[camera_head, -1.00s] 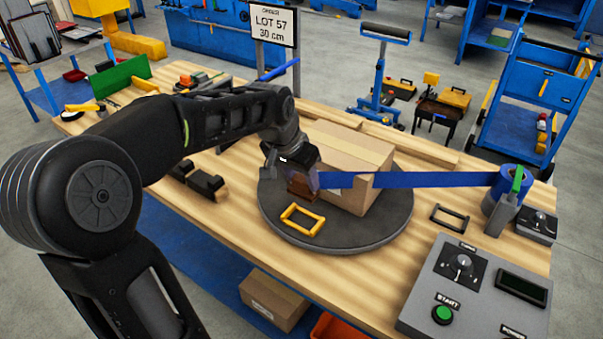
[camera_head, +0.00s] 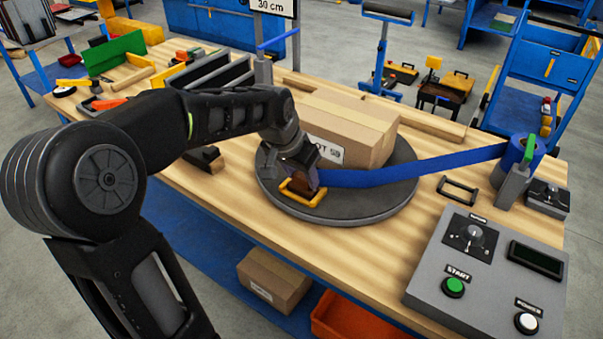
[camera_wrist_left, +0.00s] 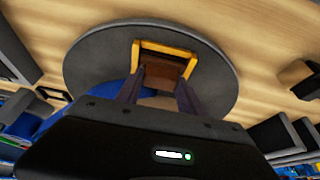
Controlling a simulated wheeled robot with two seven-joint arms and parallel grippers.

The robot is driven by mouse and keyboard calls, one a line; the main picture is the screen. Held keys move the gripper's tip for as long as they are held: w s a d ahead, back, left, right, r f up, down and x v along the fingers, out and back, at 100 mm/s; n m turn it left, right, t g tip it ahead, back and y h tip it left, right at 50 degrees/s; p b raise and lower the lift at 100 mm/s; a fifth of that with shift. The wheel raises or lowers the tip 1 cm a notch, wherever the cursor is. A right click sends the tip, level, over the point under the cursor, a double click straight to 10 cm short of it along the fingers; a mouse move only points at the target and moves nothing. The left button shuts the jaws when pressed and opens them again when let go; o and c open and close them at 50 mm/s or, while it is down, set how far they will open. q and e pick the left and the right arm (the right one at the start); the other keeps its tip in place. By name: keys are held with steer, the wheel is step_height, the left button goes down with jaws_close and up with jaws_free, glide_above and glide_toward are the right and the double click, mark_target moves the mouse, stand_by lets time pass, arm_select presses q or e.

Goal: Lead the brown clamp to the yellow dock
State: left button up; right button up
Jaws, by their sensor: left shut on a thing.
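My left gripper (camera_head: 302,181) is shut on the brown clamp (camera_head: 305,178). The clamp also shows between the fingers in the left wrist view (camera_wrist_left: 161,76). A blue strap (camera_head: 420,173) runs from the clamp to the blue roll (camera_head: 519,160) at the right and sags a little. The yellow dock (camera_head: 302,197), a flat open frame, lies on the dark round turntable (camera_head: 350,214). In the left wrist view the clamp is at the dock (camera_wrist_left: 164,47), within or just over its frame; I cannot tell whether it is seated. My right gripper is not in view.
A cardboard box (camera_head: 350,132) stands on the turntable behind the gripper. A dark frame (camera_head: 457,190) lies on the table to the right. A grey control panel (camera_head: 484,272) with a green button fills the front right. Bare wood lies in front of the turntable.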

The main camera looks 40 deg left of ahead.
arm_select(q)
steer(key=o, duration=1.5)
steer(key=v, duration=0.8)
steer(key=shift+f, duration=0.1)
